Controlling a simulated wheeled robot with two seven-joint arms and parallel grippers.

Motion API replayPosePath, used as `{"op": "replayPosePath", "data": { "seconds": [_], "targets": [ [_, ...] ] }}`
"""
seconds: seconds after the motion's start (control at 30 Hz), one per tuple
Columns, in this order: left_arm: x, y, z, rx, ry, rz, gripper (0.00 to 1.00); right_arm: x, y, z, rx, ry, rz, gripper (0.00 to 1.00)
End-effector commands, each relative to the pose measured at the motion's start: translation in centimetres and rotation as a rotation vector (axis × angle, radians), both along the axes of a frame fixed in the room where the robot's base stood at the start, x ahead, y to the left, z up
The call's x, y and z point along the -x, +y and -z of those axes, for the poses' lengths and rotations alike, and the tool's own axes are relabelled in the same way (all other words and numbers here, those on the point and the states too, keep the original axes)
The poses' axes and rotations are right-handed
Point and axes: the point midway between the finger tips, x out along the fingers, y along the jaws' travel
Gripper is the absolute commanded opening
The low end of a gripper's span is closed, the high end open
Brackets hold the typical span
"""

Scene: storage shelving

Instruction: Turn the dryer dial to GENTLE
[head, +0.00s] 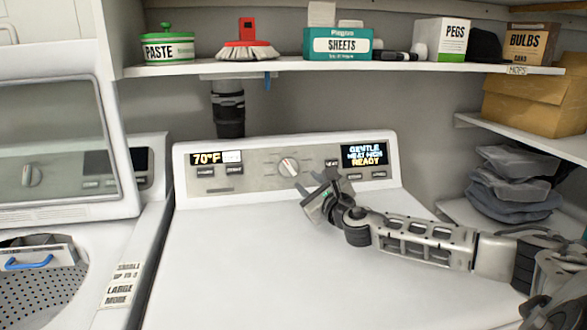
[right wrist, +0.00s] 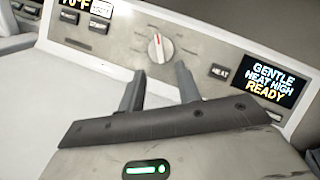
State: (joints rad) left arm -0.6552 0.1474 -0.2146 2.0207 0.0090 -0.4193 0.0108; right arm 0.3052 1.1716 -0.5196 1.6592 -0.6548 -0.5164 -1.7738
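The dryer (head: 290,225) has a back panel with a round white dial (head: 289,166). The dial's red mark points roughly up; it also shows in the right wrist view (right wrist: 160,47). The display (head: 364,155) reads GENTLE, HEAT HIGH, READY, also in the right wrist view (right wrist: 270,82). My right gripper (head: 312,184) is just below and right of the dial in the head view. In the right wrist view its two fingers (right wrist: 160,80) are spread, with nothing between them. The dial lies beyond the fingertips, apart from them. My left gripper is not in view.
A HEAT button (right wrist: 220,72) sits right of the dial. A shelf (head: 280,66) above holds a paste tub (head: 167,48), a brush (head: 247,50) and boxes. A washer (head: 50,150) stands at left. Folded grey cloths (head: 512,185) lie at right. The dryer top is clear.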

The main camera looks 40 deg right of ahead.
Motion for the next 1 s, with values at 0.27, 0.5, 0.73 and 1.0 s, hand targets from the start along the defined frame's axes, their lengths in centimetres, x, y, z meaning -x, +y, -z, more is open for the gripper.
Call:
{"op": "replayPosePath", "data": {
  "seconds": [0.27, 0.5, 0.73, 1.0],
  "targets": [
    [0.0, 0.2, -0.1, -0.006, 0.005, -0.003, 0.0, -5.5, -1.1, -0.2, -0.005, -0.004, 0.002, 0.34],
    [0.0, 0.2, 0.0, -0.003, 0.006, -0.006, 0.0, -8.2, -1.7, 0.0, -0.004, -0.002, 0.0, 0.34],
    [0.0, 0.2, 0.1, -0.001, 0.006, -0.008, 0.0, -8.8, -1.9, 0.0, -0.001, 0.0, -0.001, 0.34],
    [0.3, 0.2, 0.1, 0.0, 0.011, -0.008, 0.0, -8.8, -1.9, 0.0, -0.002, 0.0, -0.001, 0.11]
  ]
}}
